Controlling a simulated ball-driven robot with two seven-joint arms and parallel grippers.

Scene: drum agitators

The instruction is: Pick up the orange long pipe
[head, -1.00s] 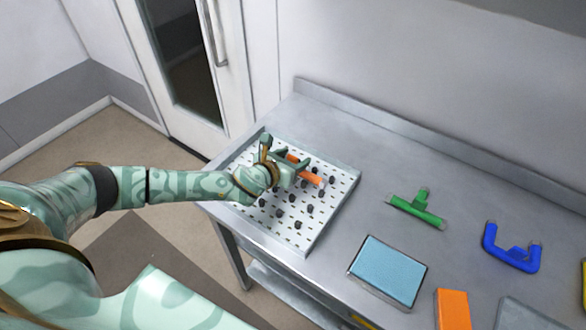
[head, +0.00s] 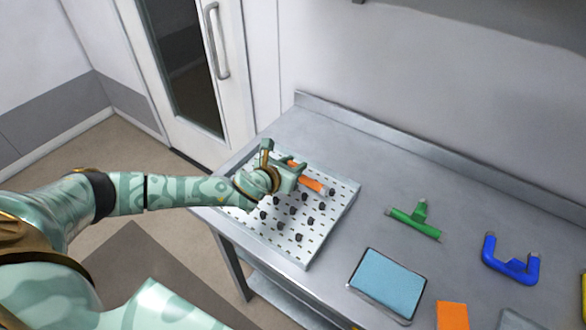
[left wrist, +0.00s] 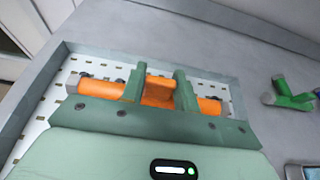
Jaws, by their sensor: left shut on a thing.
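The orange long pipe (head: 311,184) is at the back part of the white perforated tray in the head view. It also shows in the left wrist view (left wrist: 97,88), lying across the picture with grey ends. My left gripper (head: 291,173) is shut on the pipe near its middle; its two green fingers (left wrist: 160,86) stand across it in the left wrist view. I cannot tell whether the pipe touches the tray or its pegs. My gripper hides part of the pipe in the head view. My right gripper is not in view.
The perforated tray (head: 338,213) holds several dark pegs at the left end of the metal table (head: 370,160). A green T-shaped pipe (head: 415,220), a blue U-shaped pipe (head: 511,260), a light-blue pad (head: 387,284) and an orange block (head: 452,315) lie to the right. A wall stands behind.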

